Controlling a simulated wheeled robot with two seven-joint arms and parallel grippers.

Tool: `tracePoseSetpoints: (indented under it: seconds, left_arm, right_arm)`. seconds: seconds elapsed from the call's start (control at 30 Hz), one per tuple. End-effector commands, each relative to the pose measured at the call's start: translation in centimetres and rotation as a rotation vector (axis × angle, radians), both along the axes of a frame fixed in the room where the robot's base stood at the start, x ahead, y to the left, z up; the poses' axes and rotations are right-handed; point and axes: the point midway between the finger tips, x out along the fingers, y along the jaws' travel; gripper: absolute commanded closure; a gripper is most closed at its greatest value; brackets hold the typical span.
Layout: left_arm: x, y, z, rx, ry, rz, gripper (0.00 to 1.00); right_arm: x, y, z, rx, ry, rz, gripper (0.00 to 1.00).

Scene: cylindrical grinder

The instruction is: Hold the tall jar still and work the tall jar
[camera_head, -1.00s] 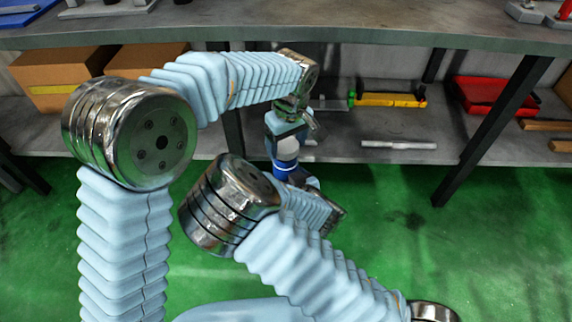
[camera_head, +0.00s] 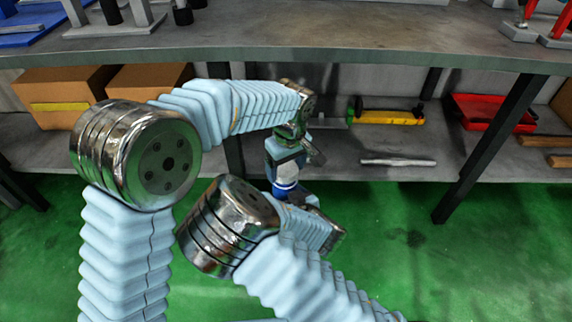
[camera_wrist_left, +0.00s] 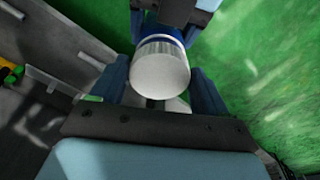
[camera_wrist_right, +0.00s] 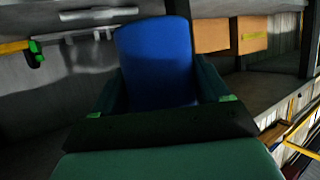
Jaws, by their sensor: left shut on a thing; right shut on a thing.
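The tall jar (camera_head: 286,169) is in the middle of the head view, between my two grippers. Its white part and a blue band show there, and much of it is covered. In the left wrist view its white part (camera_wrist_left: 160,68) has a blue part beyond it. My left gripper (camera_head: 285,156) comes from above and is shut around the white part, one finger on each side. My right gripper (camera_head: 291,192) comes from below, mostly hidden by my arm. In the right wrist view its fingers are shut around the jar's blue part (camera_wrist_right: 156,62).
A workbench (camera_head: 390,45) spans the back. Its lower shelf (camera_head: 360,150) holds cardboard boxes (camera_head: 62,95), a yellow tool (camera_head: 388,117), a metal rod (camera_head: 398,162) and a red box (camera_head: 488,112). A bench leg (camera_head: 490,150) stands at the right. Green floor (camera_head: 420,260) is open in front.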

Motion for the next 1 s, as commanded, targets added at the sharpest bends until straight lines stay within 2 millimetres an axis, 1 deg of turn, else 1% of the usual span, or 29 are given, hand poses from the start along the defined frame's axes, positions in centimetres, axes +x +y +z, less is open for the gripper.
tracePoseSetpoints:
  seconds: [0.27,0.87,0.9,0.97,1.0]
  left_arm:
    - [0.0,0.0,0.0,0.000,0.000,0.000,0.53]
    - [0.0,0.0,-1.2,0.000,0.000,0.000,0.53]
    - [0.0,0.0,-1.1,0.000,0.000,-0.001,0.53]
    - [0.0,0.0,-1.1,-0.001,0.001,-0.024,0.53]
    - [0.0,0.1,-1.1,-0.001,0.000,-0.063,0.53]
  right_arm:
    - [0.0,0.0,0.0,0.000,-0.001,0.000,0.87]
    - [0.0,0.0,0.0,0.000,-0.001,0.000,0.87]
    - [0.0,0.0,0.1,0.000,-0.001,0.000,1.00]
    - [0.0,0.0,0.0,0.000,-0.001,0.000,1.00]
    - [0.0,0.0,0.0,0.000,-0.001,0.000,1.00]
